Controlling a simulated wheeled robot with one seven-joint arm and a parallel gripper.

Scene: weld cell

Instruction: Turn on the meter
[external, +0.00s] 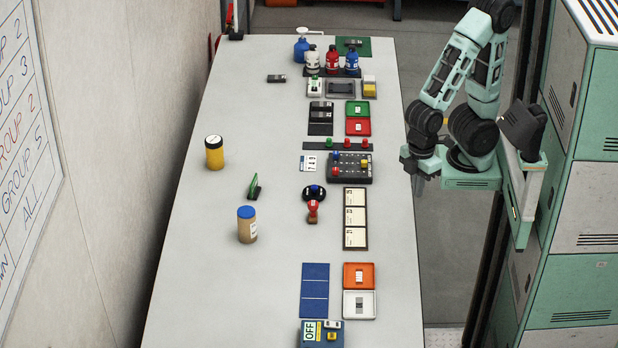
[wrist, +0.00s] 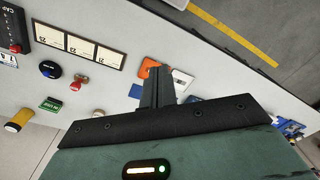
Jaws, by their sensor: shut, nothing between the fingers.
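A blue box with a white OFF label (external: 311,331), a small white part and a yellow part on top stands at the table's near end, cut by the bottom edge of the external view. It looks like the meter; its label reads OFF. I cannot make it out clearly in the wrist view, where my gripper covers part of the table. My gripper (external: 418,187) is shut and empty, pointing down just beyond the table's right edge, well away from the box. Its shut fingers also show in the wrist view (wrist: 152,88).
The orange tray (external: 359,265), white tray (external: 373,304) and blue mat (external: 315,282) lie just behind the box. A card rack (external: 355,239), red stamp (external: 313,212) and knob panel (external: 333,177) stand farther back. Jars (external: 247,230) stand left. Lockers (external: 585,190) are at right.

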